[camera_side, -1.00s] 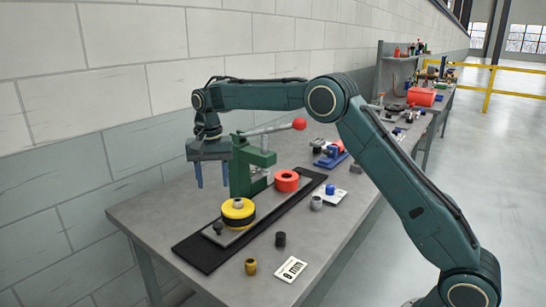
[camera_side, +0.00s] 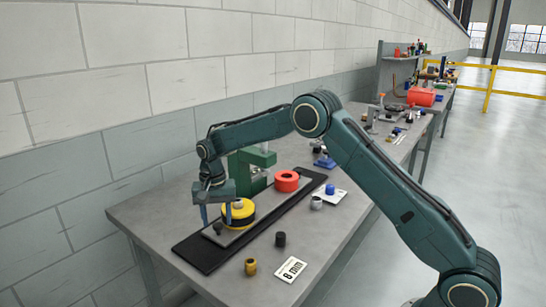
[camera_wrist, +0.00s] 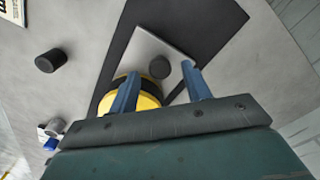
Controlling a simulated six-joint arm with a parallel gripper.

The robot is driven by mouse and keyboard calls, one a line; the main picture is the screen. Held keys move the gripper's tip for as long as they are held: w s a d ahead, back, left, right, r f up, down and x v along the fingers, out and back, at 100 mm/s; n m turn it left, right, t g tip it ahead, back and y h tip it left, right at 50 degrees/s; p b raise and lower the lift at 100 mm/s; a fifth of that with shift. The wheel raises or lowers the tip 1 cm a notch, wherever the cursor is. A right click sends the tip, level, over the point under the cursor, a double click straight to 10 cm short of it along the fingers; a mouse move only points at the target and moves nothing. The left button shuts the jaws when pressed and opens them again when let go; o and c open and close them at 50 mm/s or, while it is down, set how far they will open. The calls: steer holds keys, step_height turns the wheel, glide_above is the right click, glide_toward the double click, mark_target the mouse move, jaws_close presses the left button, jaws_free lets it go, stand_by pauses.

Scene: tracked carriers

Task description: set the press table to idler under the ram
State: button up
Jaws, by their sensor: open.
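The press table is a grey plate (camera_side: 233,237) lying along a black base strip (camera_side: 203,253). The plate carries a yellow and black roller (camera_side: 240,214) at its near end and a red ring-shaped part (camera_side: 287,180) at its far end. A dark knob (camera_side: 218,228) stands on the near end of the plate. The green press (camera_side: 262,160) stands at the far side, partly behind my arm; its ram is hidden. My gripper (camera_side: 216,216) is open and points down by the knob. In the wrist view the knob (camera_wrist: 159,67) appears between the fingertips; contact cannot be told.
A black cylinder (camera_side: 280,239), a brass part (camera_side: 250,266) and a printed card (camera_side: 290,269) lie in front of the strip. A grey part (camera_side: 316,202) and a blue part (camera_side: 330,189) sit to the right. The bench's near left corner is clear.

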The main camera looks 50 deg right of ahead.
mark_target(238, 199)
steer(key=shift+f, duration=0.7)
jaws_close()
steer(key=d, duration=0.9)
jaws_free()
steer(key=shift+r, duration=0.15)
